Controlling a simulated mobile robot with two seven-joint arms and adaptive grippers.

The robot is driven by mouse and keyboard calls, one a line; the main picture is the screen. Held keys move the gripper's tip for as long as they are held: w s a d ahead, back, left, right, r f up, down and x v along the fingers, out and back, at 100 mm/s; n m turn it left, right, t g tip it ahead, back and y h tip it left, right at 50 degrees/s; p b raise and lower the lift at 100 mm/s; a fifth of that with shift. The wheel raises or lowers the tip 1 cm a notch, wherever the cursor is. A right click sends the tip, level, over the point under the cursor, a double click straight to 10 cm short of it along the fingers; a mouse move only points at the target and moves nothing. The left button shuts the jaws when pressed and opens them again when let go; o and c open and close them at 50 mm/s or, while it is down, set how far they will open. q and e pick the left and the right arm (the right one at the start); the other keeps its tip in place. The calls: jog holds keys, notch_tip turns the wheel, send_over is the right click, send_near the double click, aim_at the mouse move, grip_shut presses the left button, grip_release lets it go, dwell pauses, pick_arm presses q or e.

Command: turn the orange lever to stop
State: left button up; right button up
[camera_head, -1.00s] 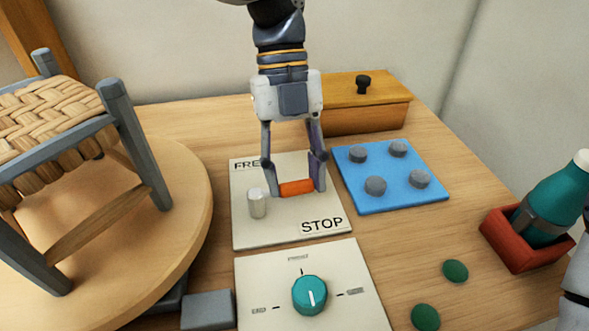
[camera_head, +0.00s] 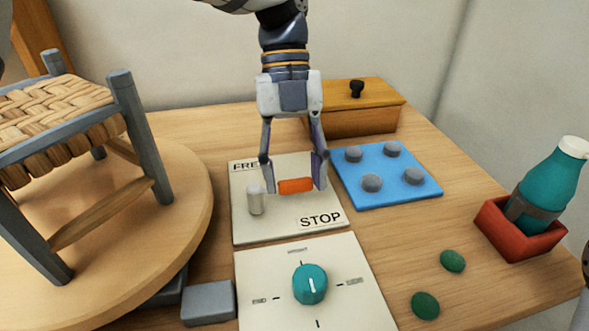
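The orange lever (camera_head: 296,186) lies on a cream plate (camera_head: 285,229), its handle pointing across the picture. The plate has a partly hidden label at its far left, reading "FRE", and a "STOP" label (camera_head: 320,220) at its near right. A pale metal post (camera_head: 256,201) stands left of the lever. My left gripper (camera_head: 296,188) points down with one finger on each side of the lever's handle. Its fingers are apart, with small gaps seeming to show at both handle ends. The lever's pivot cannot be made out.
A teal knob (camera_head: 310,284) sits on a nearer plate. A blue board (camera_head: 390,194) with grey pegs and a wooden box (camera_head: 350,122) are right and behind. A red holder (camera_head: 506,242) carries a teal bottle (camera_head: 545,184). A woven seat (camera_head: 52,112) stands on a round board at left.

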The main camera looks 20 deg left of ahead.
pick_arm(q)
jog(key=v, duration=1.2)
